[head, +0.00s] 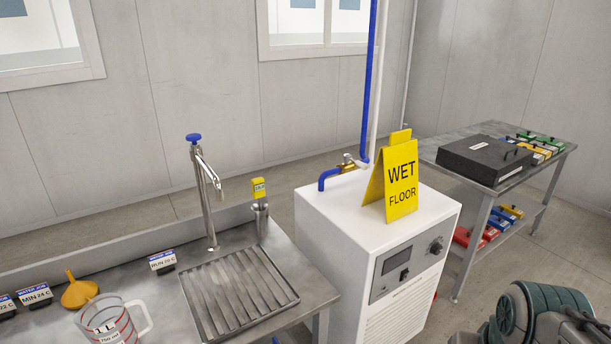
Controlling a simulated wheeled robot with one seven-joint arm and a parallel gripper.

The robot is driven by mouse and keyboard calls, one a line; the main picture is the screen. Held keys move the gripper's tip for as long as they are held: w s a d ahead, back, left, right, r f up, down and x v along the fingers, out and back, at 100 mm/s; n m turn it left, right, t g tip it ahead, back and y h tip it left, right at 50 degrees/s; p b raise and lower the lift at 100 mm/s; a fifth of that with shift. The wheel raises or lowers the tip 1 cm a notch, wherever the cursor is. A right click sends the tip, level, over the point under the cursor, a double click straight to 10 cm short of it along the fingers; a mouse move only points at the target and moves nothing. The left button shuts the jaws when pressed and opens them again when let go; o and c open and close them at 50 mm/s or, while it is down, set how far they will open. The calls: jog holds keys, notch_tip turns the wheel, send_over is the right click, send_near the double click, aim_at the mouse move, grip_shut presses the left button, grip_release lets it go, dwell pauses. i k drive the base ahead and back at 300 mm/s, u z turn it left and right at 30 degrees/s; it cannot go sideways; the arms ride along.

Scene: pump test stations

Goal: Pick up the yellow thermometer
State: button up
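The yellow thermometer (258,187) is a small yellow block with a display on its face. It stands upright in a narrow metal holder (262,220) at the back right of the steel sink bench. Its lower part is hidden inside the holder. No gripper fingers can be made out in the head view, and nothing touches the thermometer.
A tap (205,190) stands left of the thermometer, behind a ribbed drain tray (238,292). A clear jug (108,322), an orange funnel (78,290) and label stands are farther left. A white cabinet (375,262) bearing a yellow wet-floor sign (401,183) stands right of the bench.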

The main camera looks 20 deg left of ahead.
aim_at(258, 185)
jog(key=u, duration=0.45)
jog(key=i, duration=1.45)
jog(key=u, duration=0.8)
